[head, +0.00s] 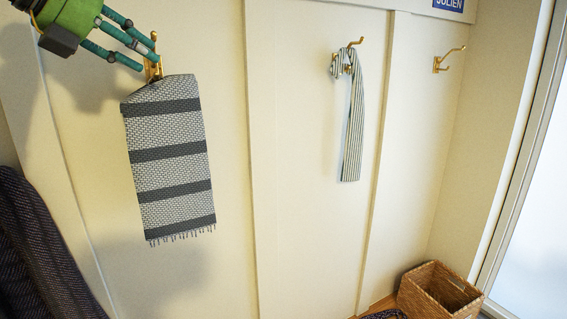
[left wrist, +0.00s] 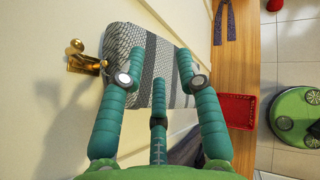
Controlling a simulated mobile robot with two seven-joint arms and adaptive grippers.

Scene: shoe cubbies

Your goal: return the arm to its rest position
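My left gripper (head: 148,54) comes in at the top left of the head view, with its green fingers pointing at a brass hook (head: 153,72) on the wall. In the left wrist view its fingers (left wrist: 160,82) are spread apart with nothing gripped between them. A grey and white towel (head: 172,160) with dark bands and a fringe hangs at that hook. In the left wrist view the towel (left wrist: 150,45) lies just beyond the fingers, and the hook (left wrist: 85,60) is to their left. I cannot tell whether a finger touches the towel. My right gripper is in neither view.
A striped scarf (head: 353,120) hangs on a middle hook, and a right hook (head: 447,61) is bare. A wicker basket (head: 440,290) stands at the lower right. Dark cloth (head: 40,250) hangs at the left. A red basket (left wrist: 238,110) shows in the wrist view.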

